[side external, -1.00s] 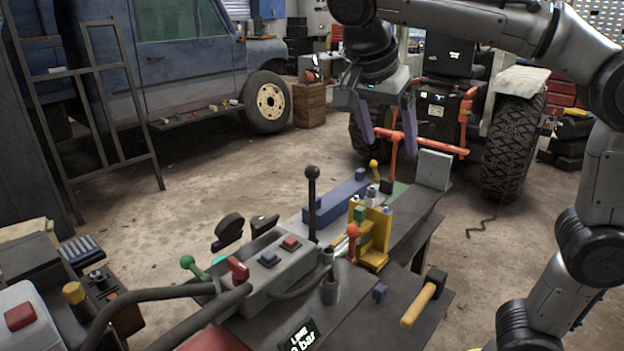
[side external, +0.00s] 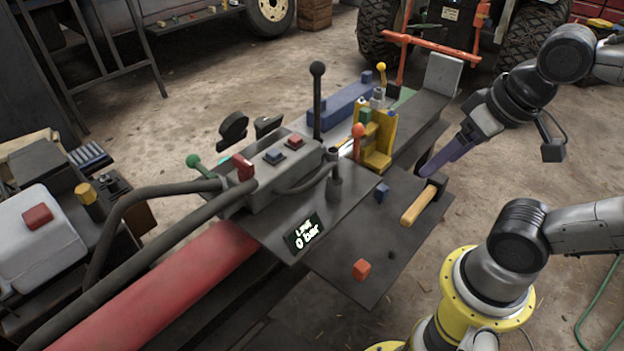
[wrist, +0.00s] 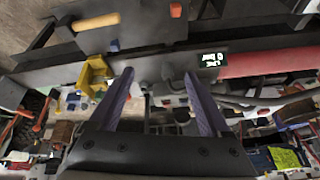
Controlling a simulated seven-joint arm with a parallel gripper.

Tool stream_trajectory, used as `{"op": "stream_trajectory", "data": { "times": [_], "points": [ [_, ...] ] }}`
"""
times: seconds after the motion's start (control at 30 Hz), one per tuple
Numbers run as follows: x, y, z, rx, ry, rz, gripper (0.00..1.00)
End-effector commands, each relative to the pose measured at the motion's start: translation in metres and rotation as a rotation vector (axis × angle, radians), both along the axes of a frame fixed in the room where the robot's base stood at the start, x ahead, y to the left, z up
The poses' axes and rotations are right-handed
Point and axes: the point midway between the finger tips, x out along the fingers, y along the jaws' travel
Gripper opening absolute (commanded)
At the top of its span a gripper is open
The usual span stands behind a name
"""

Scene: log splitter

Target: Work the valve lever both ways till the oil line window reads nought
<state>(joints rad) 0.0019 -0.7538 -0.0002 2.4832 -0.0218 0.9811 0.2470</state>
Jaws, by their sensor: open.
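The oil line window (side external: 304,232) is a small dark display on the splitter's near plate. It reads "LINE 0 bar", and it also shows in the wrist view (wrist: 212,60). A tall black-knobbed lever (side external: 317,100) stands nearly upright by the grey valve block (side external: 270,165). Which lever is the task's valve lever is not labelled. My gripper (side external: 440,165) is right of the splitter, near the hammer, well apart from the black-knobbed lever. In the wrist view my gripper (wrist: 160,90) has its two purple fingers apart, with nothing held between them.
A wooden-handled hammer (side external: 418,204), a blue block (side external: 382,192) and a red block (side external: 361,269) lie on the near plate. A yellow bracket (side external: 377,140) and an orange-knobbed lever (side external: 358,131) stand beyond. Thick hoses (side external: 150,255) run left from the valve block. Open floor lies behind.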

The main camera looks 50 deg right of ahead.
Motion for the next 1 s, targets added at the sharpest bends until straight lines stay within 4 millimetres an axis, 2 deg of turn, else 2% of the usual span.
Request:
{"op": "stream_trajectory", "data": {
  "times": [0.1, 0.23, 1.0],
  "points": [
    [0.008, 0.004, -0.002, -0.046, -0.039, 0.137, 0.81],
    [0.013, 0.005, 0.0, -0.082, -0.061, 0.21, 0.81],
    [0.013, 0.004, 0.001, -0.089, -0.058, 0.22, 0.81]
  ]
}}
